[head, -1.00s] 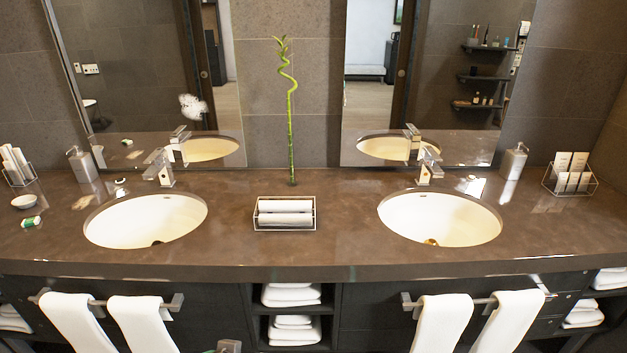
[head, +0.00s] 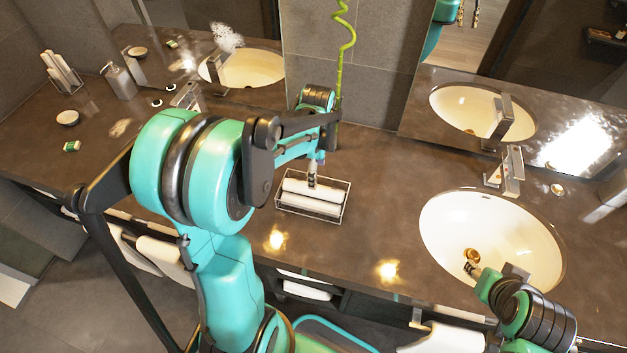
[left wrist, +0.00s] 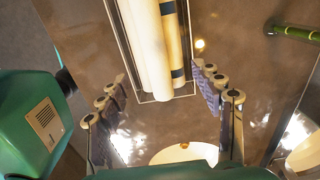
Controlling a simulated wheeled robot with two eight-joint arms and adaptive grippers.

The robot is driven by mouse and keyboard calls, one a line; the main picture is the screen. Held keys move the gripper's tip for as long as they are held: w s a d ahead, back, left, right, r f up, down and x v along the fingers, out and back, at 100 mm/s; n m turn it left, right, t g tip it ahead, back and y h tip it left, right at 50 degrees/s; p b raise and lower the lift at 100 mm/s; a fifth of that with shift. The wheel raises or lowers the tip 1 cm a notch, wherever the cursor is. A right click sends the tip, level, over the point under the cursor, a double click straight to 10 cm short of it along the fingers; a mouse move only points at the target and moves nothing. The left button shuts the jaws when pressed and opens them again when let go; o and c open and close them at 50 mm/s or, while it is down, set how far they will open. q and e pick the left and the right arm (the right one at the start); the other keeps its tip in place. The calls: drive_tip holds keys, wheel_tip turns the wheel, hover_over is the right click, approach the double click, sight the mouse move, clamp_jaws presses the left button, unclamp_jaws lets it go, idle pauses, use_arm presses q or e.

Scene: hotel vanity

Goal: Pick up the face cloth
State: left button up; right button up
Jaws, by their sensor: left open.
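The face cloths are white rolls (head: 316,189) lying side by side in a wire tray (head: 345,208) on the counter. My left gripper (head: 313,172) is directly above the tray in the head view, partly covering the rolls. In the left wrist view the left gripper (left wrist: 162,88) is open, its fingers spread to either side of the tray's near end, with nothing between them held.
The right sink (head: 440,215) and its tap (head: 510,170) stand right of the tray. A bamboo stem (head: 340,65) rises behind it. A small dish (head: 67,118) and soap dispenser (head: 118,80) are far left. The counter between tray and right sink is clear.

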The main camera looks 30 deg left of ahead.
sight(313, 191)
use_arm(q)
drive_tip(key=shift+a+f, duration=0.1)
drive_tip(key=shift+f, duration=0.25)
drive_tip(key=f, duration=0.2)
drive_tip(key=f+b, duration=0.1)
drive_tip(key=f, duration=0.1)
drive_tip(key=s+f+b, duration=0.1)
drive_tip(key=f, duration=0.1)
drive_tip(key=shift+a+f, duration=0.25)
drive_tip(key=shift+f, duration=0.35)
drive_tip(key=shift+r, duration=0.1)
drive_tip(key=c, duration=1.1)
